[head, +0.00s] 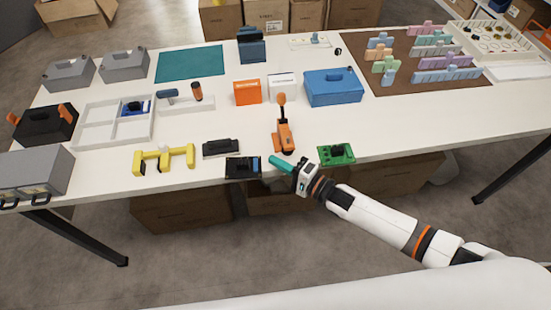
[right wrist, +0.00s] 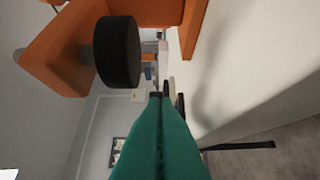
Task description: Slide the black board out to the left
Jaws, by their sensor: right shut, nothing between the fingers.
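The black board (head: 243,167) lies flat at the front edge of the white table, with small lighter parts on top. My right gripper (head: 272,159) has teal fingers pressed together and empty. Its tips point left, just right of the board and slightly toward its back. I cannot tell whether they touch it. In the right wrist view the closed fingers (right wrist: 160,97) run forward over the table, and the board is not clearly seen there. My left gripper is not in view.
An orange tool on a stand (head: 284,138) is close behind my right gripper. A green circuit board (head: 337,154) lies to its right. A dark block (head: 221,147) sits behind the black board, and a yellow piece (head: 165,158) stands to the left.

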